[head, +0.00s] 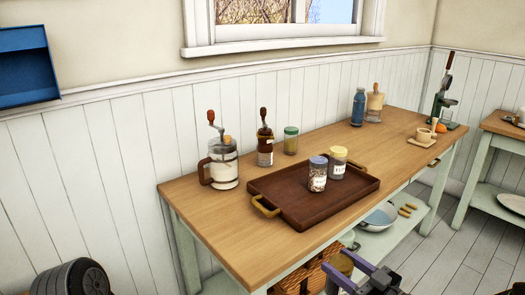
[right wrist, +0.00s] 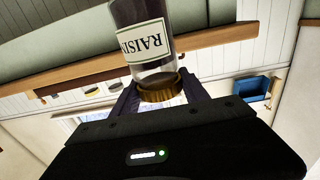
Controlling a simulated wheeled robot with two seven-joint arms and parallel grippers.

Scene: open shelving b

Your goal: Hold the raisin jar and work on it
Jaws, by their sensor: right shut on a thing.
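The raisin jar (right wrist: 146,39) fills the top middle of the right wrist view. It is clear glass with dark contents, a white label reading "RAISI" upside down in that picture, and a gold-brown lid. My right gripper (right wrist: 160,97) is shut on it, with its dark fingers on both sides at the lid end. In the head view my right gripper (head: 347,268) is at the bottom edge, in front of the table. A small gold-brown shape shows by its fingers; I cannot tell if it is the jar's lid. My left gripper is not in view.
The wooden table (head: 222,238) bears a brown tray (head: 283,208) with a blue-lidded jar (head: 318,174) and a yellow-lidded jar (head: 338,162). A grinder jar (head: 222,172), a mill (head: 265,146) and a green-lidded jar (head: 290,141) stand behind. A bowl (head: 379,218) sits on the lower shelf.

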